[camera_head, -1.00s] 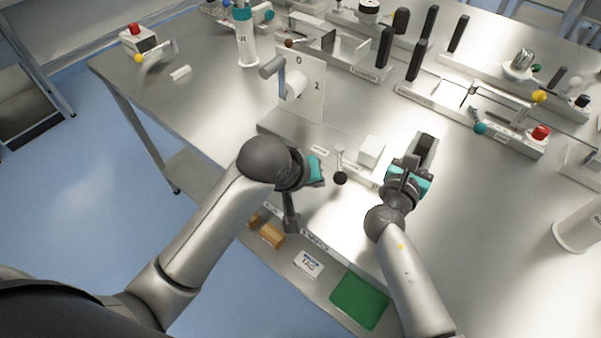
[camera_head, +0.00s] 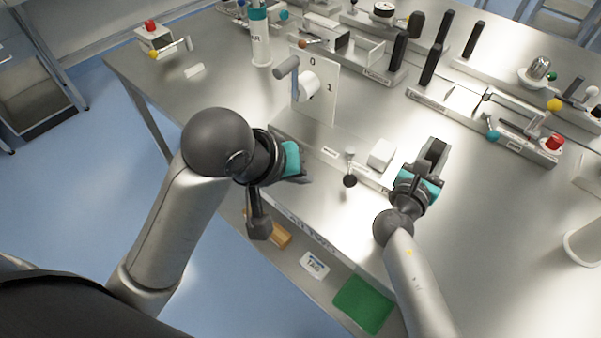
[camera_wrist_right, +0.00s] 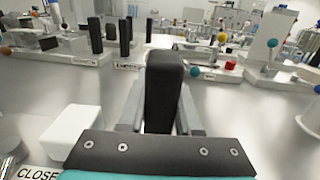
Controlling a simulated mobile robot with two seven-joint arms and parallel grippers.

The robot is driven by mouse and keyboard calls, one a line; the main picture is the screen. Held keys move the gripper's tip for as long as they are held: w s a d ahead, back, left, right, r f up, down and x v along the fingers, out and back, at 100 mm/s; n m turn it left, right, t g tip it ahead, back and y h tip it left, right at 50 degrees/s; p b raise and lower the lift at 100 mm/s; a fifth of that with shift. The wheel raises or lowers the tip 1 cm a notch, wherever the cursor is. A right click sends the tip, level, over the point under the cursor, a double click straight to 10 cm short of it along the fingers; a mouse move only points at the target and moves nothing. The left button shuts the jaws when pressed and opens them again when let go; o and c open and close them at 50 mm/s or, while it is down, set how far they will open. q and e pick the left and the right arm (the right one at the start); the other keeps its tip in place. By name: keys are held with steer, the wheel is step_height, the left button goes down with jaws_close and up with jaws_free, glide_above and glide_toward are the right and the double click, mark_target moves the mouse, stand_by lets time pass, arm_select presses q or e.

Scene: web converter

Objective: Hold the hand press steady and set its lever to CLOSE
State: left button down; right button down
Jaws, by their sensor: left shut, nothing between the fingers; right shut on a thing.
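The hand press appears to be the low grey base (camera_head: 312,137) along the table's front edge. It carries a white block (camera_head: 382,153), small labels and a short lever with a black ball (camera_head: 349,181). The ball points toward the front edge. A CLOSE label (camera_wrist_right: 38,174) shows at the lower left of the right wrist view. My right gripper (camera_head: 430,160) is shut on a black upright handle (camera_wrist_right: 163,85), right of the white block. My left gripper (camera_head: 304,177) is shut and empty, left of the lever ball and apart from it. Its fingertips are hard to make out.
A white upright panel (camera_head: 318,92) with a crank and numbers stands behind the base's left end. Rails with black handles and a red button (camera_head: 554,142) stand farther back. A green mat (camera_head: 363,304) lies below the front edge. Bare table lies right of my right gripper.

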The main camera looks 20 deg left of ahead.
steer(key=shift+s+f+p, duration=0.15)
steer(key=shift+f+p, duration=0.15)
steer(key=shift+p, duration=0.1)
stand_by(0.3)
steer(key=c, duration=1)
jaws_free()
steer(key=o, duration=0.5)
steer(key=shift+r, duration=0.25)
steer(key=v, duration=1.2)
steer(key=shift+d+r, duration=0.1)
